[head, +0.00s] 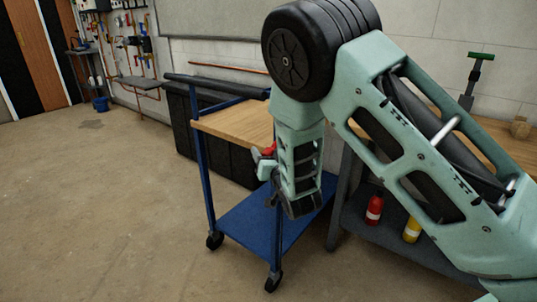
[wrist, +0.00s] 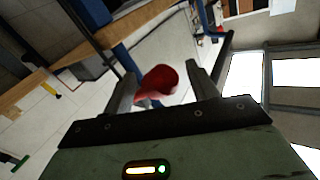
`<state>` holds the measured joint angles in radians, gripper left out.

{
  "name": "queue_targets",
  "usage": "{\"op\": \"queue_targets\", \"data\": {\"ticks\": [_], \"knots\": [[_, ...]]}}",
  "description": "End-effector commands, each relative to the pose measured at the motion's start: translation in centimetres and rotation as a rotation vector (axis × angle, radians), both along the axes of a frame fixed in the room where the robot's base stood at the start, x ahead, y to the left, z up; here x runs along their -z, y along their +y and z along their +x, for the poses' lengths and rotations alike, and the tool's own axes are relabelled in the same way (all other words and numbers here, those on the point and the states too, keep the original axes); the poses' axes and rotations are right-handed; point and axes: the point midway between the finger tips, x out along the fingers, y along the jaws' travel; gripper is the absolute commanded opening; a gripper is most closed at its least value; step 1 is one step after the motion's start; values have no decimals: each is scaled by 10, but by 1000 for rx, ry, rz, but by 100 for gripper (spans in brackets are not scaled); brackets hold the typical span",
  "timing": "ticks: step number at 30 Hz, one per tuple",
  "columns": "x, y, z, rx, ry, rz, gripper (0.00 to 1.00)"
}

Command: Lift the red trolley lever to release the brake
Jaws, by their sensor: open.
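The blue trolley (head: 262,222) stands in the middle of the head view, with a wooden top (head: 228,124) and a blue lower shelf. The red lever (head: 268,149) shows as a small red part by the trolley's near edge, mostly hidden behind my arm. In the wrist view the red lever (wrist: 158,84) appears large and rounded between the two fingers. My gripper (wrist: 160,82) is open, with one finger on each side of the lever. I cannot tell whether either finger touches it. In the head view my gripper (head: 266,170) is at the trolley's near edge, partly hidden.
A workbench stands at the right, with a red bottle (head: 374,210) and a yellow bottle (head: 411,230) on its lower shelf. A blue bucket (head: 100,104) is at the far left. The floor at left is clear.

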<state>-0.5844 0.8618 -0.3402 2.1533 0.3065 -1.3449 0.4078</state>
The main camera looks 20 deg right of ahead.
Motion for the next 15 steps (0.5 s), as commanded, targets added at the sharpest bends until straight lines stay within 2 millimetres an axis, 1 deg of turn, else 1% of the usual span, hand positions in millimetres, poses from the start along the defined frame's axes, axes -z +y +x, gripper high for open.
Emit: {"op": "queue_targets", "data": {"ticks": [6, 7, 8, 9, 11, 12, 13, 15], "knots": [[0, 0, 1, 0, 0, 0, 58], [0, 0, 1, 0, 0, 0, 55], [0, 0, 0, 0, 0, 0, 47], [0, 0, 0, 0, 0, 0, 36], [0, 0, 0, 0, 0, 0, 19], [0, 0, 0, 0, 0, 0, 8], [0, 0, 0, 0, 0, 0, 0], [0, 0, 0, -1, -1, -1, 0]]}}
